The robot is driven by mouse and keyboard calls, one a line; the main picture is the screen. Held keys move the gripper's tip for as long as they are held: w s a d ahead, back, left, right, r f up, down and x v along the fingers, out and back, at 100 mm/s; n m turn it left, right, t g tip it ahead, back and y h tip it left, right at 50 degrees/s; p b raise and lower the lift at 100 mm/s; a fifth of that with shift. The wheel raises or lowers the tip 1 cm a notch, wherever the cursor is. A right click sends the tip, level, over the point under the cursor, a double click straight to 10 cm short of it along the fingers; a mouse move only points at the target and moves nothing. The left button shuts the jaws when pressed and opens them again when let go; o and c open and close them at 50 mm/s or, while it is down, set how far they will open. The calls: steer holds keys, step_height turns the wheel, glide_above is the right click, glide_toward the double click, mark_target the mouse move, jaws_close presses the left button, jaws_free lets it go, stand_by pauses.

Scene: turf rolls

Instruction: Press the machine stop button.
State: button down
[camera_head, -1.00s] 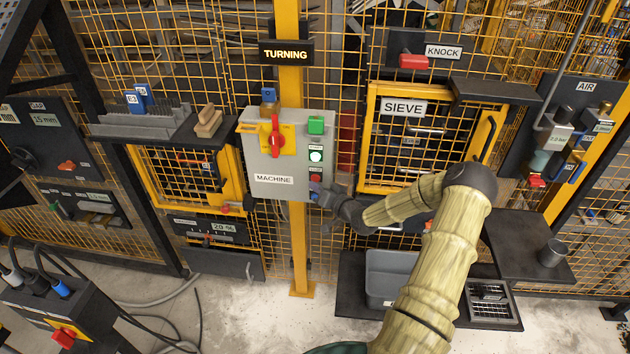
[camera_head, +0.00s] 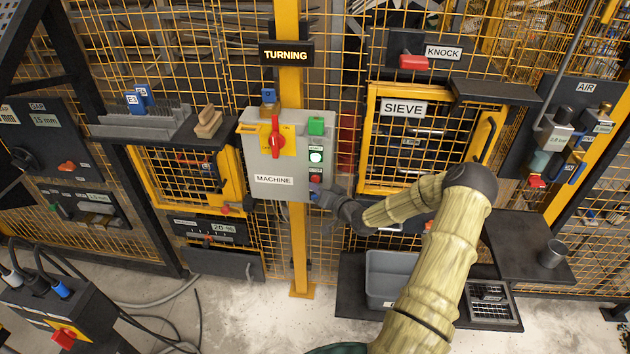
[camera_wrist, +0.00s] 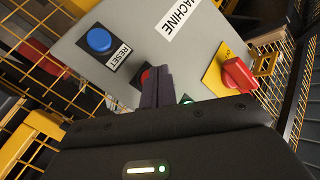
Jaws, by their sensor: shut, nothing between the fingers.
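The grey machine box (camera_head: 255,165) hangs on the yellow post, labelled MACHINE. In the wrist view the blue button (camera_wrist: 99,40) is labelled RESET, and the red button (camera_wrist: 147,75) is partly hidden behind my fingers. My gripper (camera_head: 327,198) is shut and empty at the box's lower right. Its fingertips (camera_wrist: 157,70) overlap the red button's edge in the wrist view; I cannot tell whether they touch it.
A red rotary switch on a yellow plate (camera_head: 287,135) is on the same box. The lit TURNING sign (camera_head: 286,54) is above. The SIEVE door (camera_head: 425,135) and a dark shelf (camera_head: 520,245) stand to the right. Yellow mesh fencing surrounds the box.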

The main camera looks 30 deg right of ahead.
stand_by(0.8)
steer(key=shift+w+d, duration=0.25)
steer(key=shift+w, duration=0.1)
steer(key=shift+w+d+b, duration=0.25)
steer(key=shift+w+b, duration=0.1)
steer(key=shift+b, duration=0.15)
stand_by(0.6)
stand_by(0.3)
steer(key=shift+s+a, duration=0.45)
steer(key=shift+s, duration=0.25)
steer(key=s+a, duration=0.1)
steer(key=s, duration=0.1)
steer(key=s+a, duration=0.1)
steer(key=s, duration=0.1)
steer(key=shift+a+p, duration=0.4)
stand_by(0.7)
